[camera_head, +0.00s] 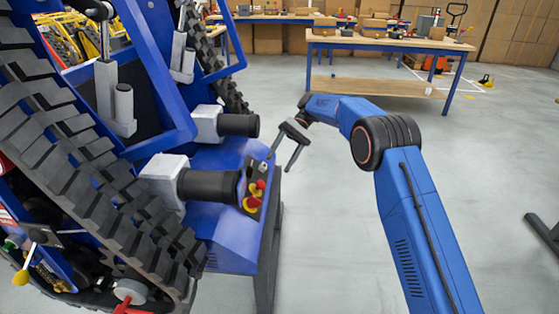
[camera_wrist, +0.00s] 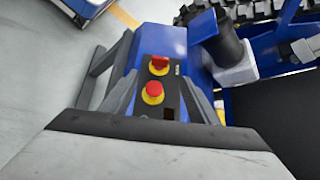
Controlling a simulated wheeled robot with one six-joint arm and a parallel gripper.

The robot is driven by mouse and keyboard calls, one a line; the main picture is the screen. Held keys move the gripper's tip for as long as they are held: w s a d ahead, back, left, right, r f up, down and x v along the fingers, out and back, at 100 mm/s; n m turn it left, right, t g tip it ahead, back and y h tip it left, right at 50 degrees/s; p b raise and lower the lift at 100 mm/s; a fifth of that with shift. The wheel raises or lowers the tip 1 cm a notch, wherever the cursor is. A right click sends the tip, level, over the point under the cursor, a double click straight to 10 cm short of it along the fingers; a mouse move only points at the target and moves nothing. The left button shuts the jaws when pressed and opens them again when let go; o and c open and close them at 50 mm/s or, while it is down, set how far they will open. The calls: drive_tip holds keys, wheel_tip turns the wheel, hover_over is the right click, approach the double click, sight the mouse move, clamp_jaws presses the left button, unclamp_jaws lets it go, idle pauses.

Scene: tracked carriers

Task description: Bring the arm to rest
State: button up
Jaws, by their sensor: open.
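My gripper (camera_head: 279,164) is at the end of my blue arm, left of the picture's middle in the head view. Its two fingers stand apart with nothing between them. They point down and left toward a dark control panel (camera_head: 254,186) with red buttons on yellow bases, on the blue tracked carrier (camera_head: 232,238). In the wrist view, my gripper (camera_wrist: 157,82) frames the panel's two red buttons, an upper one (camera_wrist: 159,64) and a lower one (camera_wrist: 153,92). I cannot tell the exact gap between fingertips and panel.
The carrier's black tracks (camera_head: 85,165) and black cylinders (camera_head: 210,186) fill the left. A workbench (camera_head: 390,43) with boxes and tools stands at the back. The grey floor (camera_head: 330,230) around my arm is open. A dark metal leg (camera_head: 545,235) shows at the right edge.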

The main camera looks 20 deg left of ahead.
drive_tip(key=s+d+r+m+t, duration=0.1)
drive_tip(key=s+d+r+t, duration=0.25)
drive_tip(key=d+r, duration=0.45)
drive_tip(key=s+d+r+m+t, duration=0.2)
drive_tip(key=s+d+r, duration=0.25)
drive_tip(key=d, duration=0.75)
drive_tip(key=s+d+r+m+t, duration=0.1)
drive_tip(key=s+d+r+t, duration=0.3)
drive_tip(key=d, duration=0.6)
drive_tip(key=s+d+m+t+h, duration=0.1)
drive_tip(key=s+d+t, duration=0.2)
drive_tip(key=s+d, duration=1.1)
drive_tip(key=s+d+f+t+h, duration=0.1)
drive_tip(key=s+d+f+t, duration=0.1)
drive_tip(key=s+d+f, duration=0.2)
drive_tip(key=s+d+f+m+t+h, duration=0.1)
drive_tip(key=s+d+f, duration=0.3)
drive_tip(key=s, duration=0.6)
drive_tip(key=shift+d+t, duration=0.55)
drive_tip(key=shift+d, duration=0.3)
